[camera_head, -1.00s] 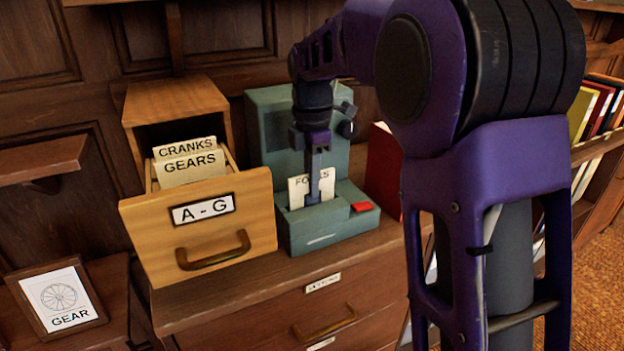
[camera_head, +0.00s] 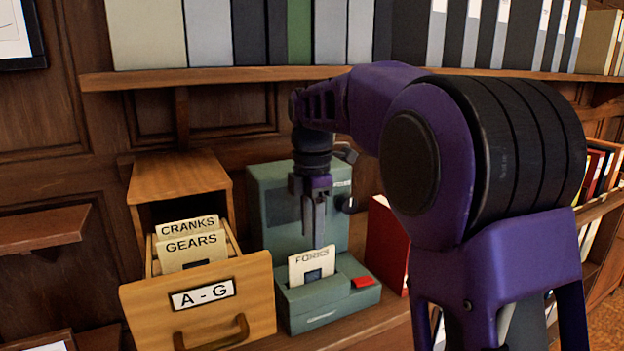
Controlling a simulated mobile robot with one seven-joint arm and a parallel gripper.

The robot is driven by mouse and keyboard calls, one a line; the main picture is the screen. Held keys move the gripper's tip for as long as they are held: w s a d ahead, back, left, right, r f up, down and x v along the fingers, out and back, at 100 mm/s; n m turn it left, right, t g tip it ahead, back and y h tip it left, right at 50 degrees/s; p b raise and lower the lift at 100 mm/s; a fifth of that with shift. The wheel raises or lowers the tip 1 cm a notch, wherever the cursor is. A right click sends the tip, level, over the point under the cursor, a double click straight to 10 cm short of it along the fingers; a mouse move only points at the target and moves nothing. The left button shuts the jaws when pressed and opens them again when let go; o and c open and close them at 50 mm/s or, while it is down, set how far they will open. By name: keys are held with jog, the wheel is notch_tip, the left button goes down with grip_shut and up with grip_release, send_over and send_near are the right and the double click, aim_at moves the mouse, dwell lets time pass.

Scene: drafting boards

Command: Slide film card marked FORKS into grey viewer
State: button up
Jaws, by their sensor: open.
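The film card marked FORKS (camera_head: 312,258) stands upright in the base of the grey-green viewer (camera_head: 327,301). Its lower edge is hidden inside the viewer, and its label and a dark window show. My gripper (camera_head: 313,240) points down just above the card's top edge. Its fingers are open and appear clear of the card, with the viewer's tall back part behind them.
An open wooden drawer marked A - G (camera_head: 202,294) juts out left of the viewer, holding cards marked CRANKS (camera_head: 187,228) and GEARS (camera_head: 193,246). A red book or binder (camera_head: 389,247) stands right of the viewer. A shelf (camera_head: 300,74) of binders runs above.

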notch_tip(320, 180, up, 11)
jog(key=p, duration=0.2)
jog(key=shift+s+f, duration=0.1)
